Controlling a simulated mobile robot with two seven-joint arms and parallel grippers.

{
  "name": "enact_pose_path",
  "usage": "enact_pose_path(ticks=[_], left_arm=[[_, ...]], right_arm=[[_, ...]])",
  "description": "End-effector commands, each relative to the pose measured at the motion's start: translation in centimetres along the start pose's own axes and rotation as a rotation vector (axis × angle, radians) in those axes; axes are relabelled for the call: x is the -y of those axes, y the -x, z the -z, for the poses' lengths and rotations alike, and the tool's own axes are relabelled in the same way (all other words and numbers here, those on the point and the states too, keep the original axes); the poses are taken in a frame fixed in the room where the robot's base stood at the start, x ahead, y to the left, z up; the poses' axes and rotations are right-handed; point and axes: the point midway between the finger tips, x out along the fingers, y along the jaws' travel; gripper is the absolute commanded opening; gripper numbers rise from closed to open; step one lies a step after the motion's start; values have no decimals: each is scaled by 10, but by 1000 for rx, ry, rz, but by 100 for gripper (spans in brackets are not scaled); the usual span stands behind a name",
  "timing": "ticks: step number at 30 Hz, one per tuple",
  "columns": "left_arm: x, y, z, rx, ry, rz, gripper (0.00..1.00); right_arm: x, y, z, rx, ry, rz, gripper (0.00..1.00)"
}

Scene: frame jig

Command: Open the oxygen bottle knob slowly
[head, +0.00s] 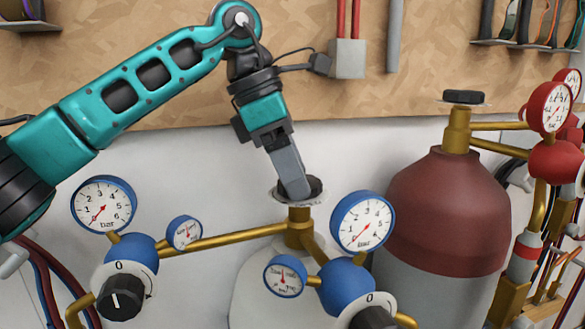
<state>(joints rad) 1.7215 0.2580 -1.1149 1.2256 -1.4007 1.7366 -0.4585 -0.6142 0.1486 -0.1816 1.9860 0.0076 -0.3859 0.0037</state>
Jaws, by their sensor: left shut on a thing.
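The oxygen bottle knob (314,187) is a dark knob on a pale round plate, on top of a brass valve (299,228). The valve sits on a white bottle (262,294) with blue gauges on its lines. My left gripper (296,190) comes down from above and is shut on the knob, hiding most of it. The needles of the blue gauges (103,205) and (362,222) point to the lower left. My right gripper is not in view.
A dark red and grey bottle (449,212) stands at the right with its own black knob (463,97) and red gauges (550,107). A black regulator knob (121,297) is at the lower left. Tools hang on the wooden board behind.

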Motion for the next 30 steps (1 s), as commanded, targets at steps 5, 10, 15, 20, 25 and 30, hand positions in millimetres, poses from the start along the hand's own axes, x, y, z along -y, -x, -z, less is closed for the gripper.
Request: enact_pose_path(ticks=[5,10,15,20,25,30], left_arm=[[0,0,0,0,-1,1,35],[0,0,0,0,7,-3,35],[1,0,0,0,49,-22,35],[2,0,0,0,134,-58,35],[3,-1,0,0,265,-114,35],[4,-1,-1,1,413,-176,35]], right_arm=[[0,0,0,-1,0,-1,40],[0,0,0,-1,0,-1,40],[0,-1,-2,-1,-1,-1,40],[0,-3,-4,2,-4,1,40],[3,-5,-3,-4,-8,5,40],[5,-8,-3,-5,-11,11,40]])
